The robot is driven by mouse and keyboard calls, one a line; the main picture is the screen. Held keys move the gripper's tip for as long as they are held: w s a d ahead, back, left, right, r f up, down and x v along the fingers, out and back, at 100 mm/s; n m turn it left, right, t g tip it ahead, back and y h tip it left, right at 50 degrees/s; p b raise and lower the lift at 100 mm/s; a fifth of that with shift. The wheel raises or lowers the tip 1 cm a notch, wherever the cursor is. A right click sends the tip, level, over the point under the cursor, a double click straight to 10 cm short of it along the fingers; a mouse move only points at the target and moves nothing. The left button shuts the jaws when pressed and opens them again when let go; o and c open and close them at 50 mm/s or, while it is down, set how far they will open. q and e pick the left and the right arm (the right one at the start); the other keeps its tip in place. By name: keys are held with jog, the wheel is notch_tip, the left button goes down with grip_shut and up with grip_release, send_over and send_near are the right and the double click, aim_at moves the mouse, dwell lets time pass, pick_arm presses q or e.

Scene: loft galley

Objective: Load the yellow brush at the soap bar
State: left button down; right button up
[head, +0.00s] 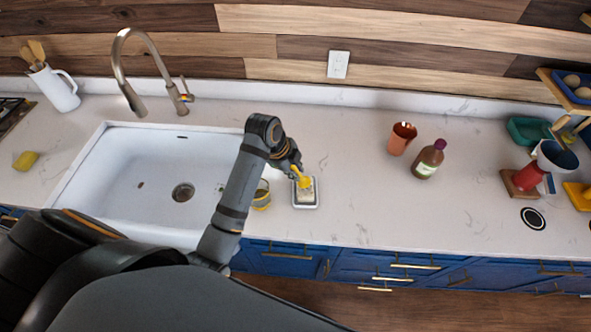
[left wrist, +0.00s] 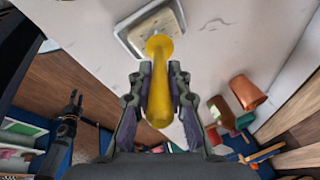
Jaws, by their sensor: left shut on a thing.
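My left gripper (head: 294,171) is shut on the yellow brush (head: 303,181), gripping it by its handle. In the left wrist view the yellow brush (left wrist: 158,85) stands between the two fingers (left wrist: 159,98), its wide end toward the soap dish. The pale soap bar (head: 305,196) lies in a light, dark-rimmed dish (head: 306,206) near the counter's front edge, right of the sink. The soap bar also shows in the left wrist view (left wrist: 150,30). The brush end overlaps the soap in both views; I cannot tell whether they touch. My right gripper (left wrist: 74,98) shows small and dark in the left wrist view.
A grey and yellow cup (head: 262,196) stands just left of the dish, partly behind my arm. The white sink (head: 130,205) lies left. A copper cup (head: 401,139) and a brown bottle (head: 428,160) stand to the right. The counter between dish and bottle is clear.

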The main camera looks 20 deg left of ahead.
pick_arm(q)
jog(key=shift+r, duration=3.5)
jog(key=shift+f, duration=0.1)
